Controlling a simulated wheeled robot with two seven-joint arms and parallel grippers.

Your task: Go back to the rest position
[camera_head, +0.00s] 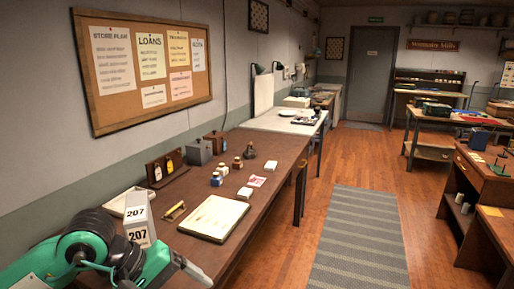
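My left arm, green and black, comes in at the bottom left beside the near end of the brown table (274,150). What looks like my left gripper (190,268) is at the table's near edge, low in the picture. Its fingers are too small and partly hidden, so I cannot tell whether it is open or shut. No object shows clearly in it. My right arm and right gripper are not in view.
A striped rug (358,240) lies on clear floor. Wooden desks (484,180) stand at right.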

